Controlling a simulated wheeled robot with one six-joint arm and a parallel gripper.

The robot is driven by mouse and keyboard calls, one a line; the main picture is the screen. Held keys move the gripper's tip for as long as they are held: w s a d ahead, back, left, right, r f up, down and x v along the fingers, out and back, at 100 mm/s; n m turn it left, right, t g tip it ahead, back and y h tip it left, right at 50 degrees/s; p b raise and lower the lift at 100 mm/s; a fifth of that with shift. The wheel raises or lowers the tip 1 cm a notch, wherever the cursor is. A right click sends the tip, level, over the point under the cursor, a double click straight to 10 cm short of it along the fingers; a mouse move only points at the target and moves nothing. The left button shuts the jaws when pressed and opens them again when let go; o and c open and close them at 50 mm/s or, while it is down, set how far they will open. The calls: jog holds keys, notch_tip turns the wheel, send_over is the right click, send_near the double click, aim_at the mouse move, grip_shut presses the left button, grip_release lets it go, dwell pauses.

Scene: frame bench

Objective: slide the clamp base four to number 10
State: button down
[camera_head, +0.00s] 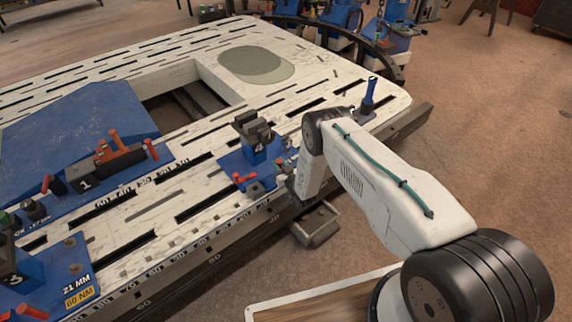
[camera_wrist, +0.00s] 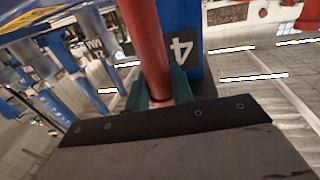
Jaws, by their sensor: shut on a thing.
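Clamp base four (camera_head: 256,150) is a blue block marked 4 with a dark top, on a blue base plate at the front edge of the white slotted bench (camera_head: 130,238). Its 4 label also shows in the wrist view (camera_wrist: 181,48). My gripper (camera_wrist: 158,90) has its dark green fingers closed around a red handle (camera_wrist: 146,38) in front of the block. In the head view my gripper is at the block's right side, partly hidden by my arm. A number scale runs along the bench's front edge; the mark 10 cannot be picked out clearly there.
Clamp base one (camera_head: 88,183) stands to the left, and clamp base three (camera_head: 22,275) is at the lower left. A blue-handled tool (camera_head: 369,92) stands upright to the right. A grey-green oval pad (camera_head: 256,65) lies farther back. A step-like bracket (camera_head: 317,225) hangs below the edge.

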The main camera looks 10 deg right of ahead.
jog(key=shift+w+d, duration=0.15)
jog(key=shift+d, duration=0.1)
jog(key=c, duration=1.3)
grip_release()
jog(key=shift+d, duration=0.2)
jog(key=shift+o, duration=0.2)
jog(key=shift+a, duration=0.1)
jog(key=shift+a, duration=0.15)
jog(key=v, duration=0.7)
jog(key=shift+s, duration=0.35)
